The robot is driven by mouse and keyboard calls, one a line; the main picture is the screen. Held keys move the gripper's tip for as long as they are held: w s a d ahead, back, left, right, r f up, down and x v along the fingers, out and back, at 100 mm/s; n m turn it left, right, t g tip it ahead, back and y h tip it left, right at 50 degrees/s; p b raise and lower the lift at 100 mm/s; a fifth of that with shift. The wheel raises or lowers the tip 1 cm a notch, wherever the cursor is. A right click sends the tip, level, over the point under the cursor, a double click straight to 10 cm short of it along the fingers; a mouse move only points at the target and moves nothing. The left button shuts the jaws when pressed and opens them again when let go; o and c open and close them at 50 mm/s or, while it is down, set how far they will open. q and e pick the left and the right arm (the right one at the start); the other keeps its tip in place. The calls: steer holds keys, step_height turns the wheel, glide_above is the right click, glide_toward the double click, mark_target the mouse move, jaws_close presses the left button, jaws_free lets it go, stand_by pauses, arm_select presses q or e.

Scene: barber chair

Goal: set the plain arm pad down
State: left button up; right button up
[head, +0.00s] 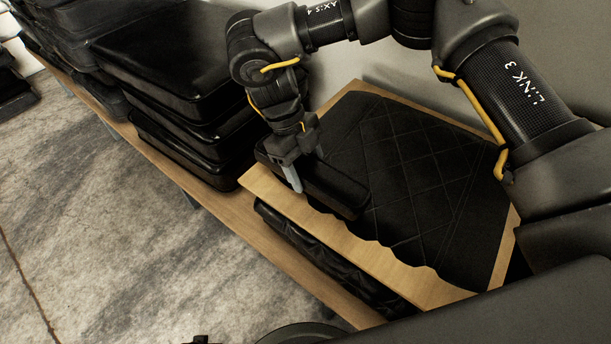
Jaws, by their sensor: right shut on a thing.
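My right gripper (303,167) is shut on the plain arm pad (338,190), a smooth black oblong pad. The gripper grips it near its left end, with one grey finger showing on the near side. The pad is over the left part of a black quilted panel (420,175), close to the front edge of the wooden board (345,240) under the panel. I cannot tell whether the pad touches the panel or hangs just above it. My left gripper is not in view.
Stacked black cushions (165,60) stand left of the board on a long wooden shelf (190,180). More black padding (320,255) lies beneath the board. The right part of the quilted panel is clear. Grey floor (110,240) lies in front.

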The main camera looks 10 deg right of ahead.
mark_target(306, 177)
steer(key=shift+w+f, duration=0.15)
steer(key=shift+f, duration=0.05)
step_height(306, 177, down, 3)
steer(key=shift+w+f, duration=0.15)
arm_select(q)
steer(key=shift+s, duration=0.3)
arm_select(e)
steer(key=o, duration=1)
steer(key=shift+o, duration=1.4)
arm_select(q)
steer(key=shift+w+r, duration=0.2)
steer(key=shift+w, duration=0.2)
